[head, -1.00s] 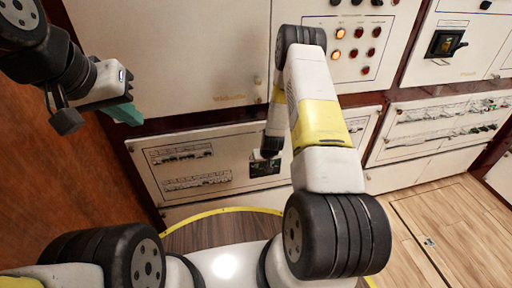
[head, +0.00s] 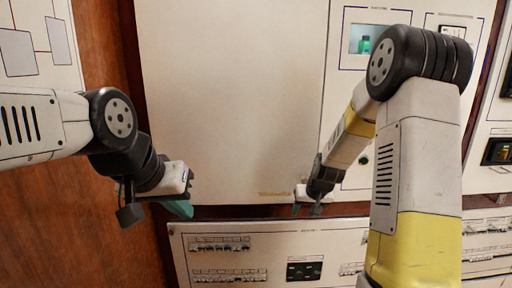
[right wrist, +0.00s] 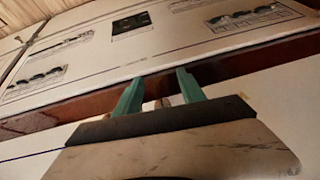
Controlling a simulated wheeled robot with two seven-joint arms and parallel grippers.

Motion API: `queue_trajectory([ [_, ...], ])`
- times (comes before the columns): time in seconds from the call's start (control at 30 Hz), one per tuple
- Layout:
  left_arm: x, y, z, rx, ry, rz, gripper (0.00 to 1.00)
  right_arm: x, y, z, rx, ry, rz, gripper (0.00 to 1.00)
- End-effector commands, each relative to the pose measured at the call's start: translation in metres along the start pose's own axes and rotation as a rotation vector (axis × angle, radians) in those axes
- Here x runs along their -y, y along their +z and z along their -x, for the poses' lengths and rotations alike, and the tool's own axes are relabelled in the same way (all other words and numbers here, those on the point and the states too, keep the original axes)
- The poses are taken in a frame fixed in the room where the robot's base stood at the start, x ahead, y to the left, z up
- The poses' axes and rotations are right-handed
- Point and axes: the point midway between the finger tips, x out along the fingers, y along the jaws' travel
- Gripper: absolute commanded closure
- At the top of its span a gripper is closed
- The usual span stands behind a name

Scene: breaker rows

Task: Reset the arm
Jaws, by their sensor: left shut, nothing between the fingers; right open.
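My left gripper (head: 178,207) is at the left in the head view, its teal fingers shut and empty in front of the wooden wall and cabinet edge. My right gripper (head: 309,210) is near the centre of the head view, in front of the large white cabinet panel's lower right part. In the right wrist view its two teal fingers (right wrist: 158,92) stand apart with nothing held between them. Part of the right arm crosses the head view on the right.
A lower panel (head: 262,236) with breaker rows (head: 229,275) and a dark switch unit (head: 304,271) lies below the grippers. A window with a small green item (head: 364,45) is at the upper right. A wooden wall (head: 110,235) stands at the left.

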Motion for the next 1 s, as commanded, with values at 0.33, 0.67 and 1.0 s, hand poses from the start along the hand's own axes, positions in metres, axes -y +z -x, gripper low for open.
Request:
queue_trajectory([
  [0.33,0.0,0.0,0.0,0.0,0.0,0.0,1.0,0.031,0.018,0.154,-0.033,-0.043,0.004,0.53],
  [0.67,0.0,0.0,0.0,0.0,0.0,0.0,1.0,0.051,0.083,0.264,-0.052,-0.071,0.011,0.53],
  [1.0,0.0,0.0,0.0,0.0,0.0,0.0,1.0,0.057,0.148,0.316,-0.061,-0.081,0.015,0.53],
])
